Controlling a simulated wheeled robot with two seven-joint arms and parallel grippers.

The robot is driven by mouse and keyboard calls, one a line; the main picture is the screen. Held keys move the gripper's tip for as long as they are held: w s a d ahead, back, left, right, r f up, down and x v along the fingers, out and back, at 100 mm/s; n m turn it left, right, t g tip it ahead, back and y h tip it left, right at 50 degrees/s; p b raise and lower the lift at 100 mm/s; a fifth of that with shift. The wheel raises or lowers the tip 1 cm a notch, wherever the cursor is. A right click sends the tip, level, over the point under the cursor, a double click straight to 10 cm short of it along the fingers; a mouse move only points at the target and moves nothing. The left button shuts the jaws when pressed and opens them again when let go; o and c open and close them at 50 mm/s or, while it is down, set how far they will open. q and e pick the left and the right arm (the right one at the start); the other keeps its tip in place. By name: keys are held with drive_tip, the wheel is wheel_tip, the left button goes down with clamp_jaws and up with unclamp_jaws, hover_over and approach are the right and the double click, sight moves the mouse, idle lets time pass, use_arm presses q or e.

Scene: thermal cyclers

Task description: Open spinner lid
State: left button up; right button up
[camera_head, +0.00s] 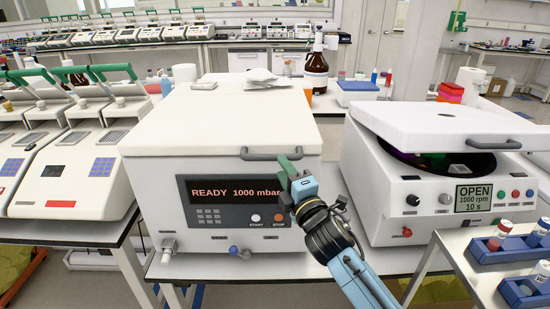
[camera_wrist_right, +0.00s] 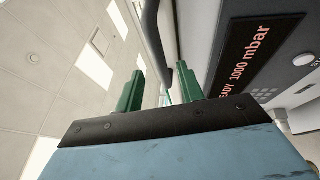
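The machine whose display reads "OPEN 1000 rpm 10 s" (camera_head: 375,185), apparently the spinner, stands at the right. Its white lid (camera_head: 440,118) is raised at a slant, with a dark rotor bowl (camera_head: 470,162) showing beneath. A dark handle (camera_head: 495,144) is on the lid's front edge. My right gripper (camera_head: 291,166) is away from it, at the front of the white machine reading "READY 1000 mbar" (camera_head: 150,195), by that machine's lid handle (camera_head: 262,155). In the right wrist view its green fingers (camera_wrist_right: 160,92) are apart, with the dark handle (camera_wrist_right: 156,45) between or just beyond them; contact is unclear. My left gripper is out of view.
The "mbar" machine's lid (camera_head: 220,122) is down, with small items on top. Blue tube racks (camera_head: 508,250) stand on a table at the front right. Thermal cyclers (camera_head: 70,165) stand at the left. A brown bottle (camera_head: 316,70) stands behind.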

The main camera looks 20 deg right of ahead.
sight(275, 155)
drive_tip(key=x, duration=0.5)
drive_tip(key=shift+w+a+r, duration=0.1)
drive_tip(key=shift+w, duration=0.25)
drive_tip(key=shift+c, duration=0.4)
clamp_jaws()
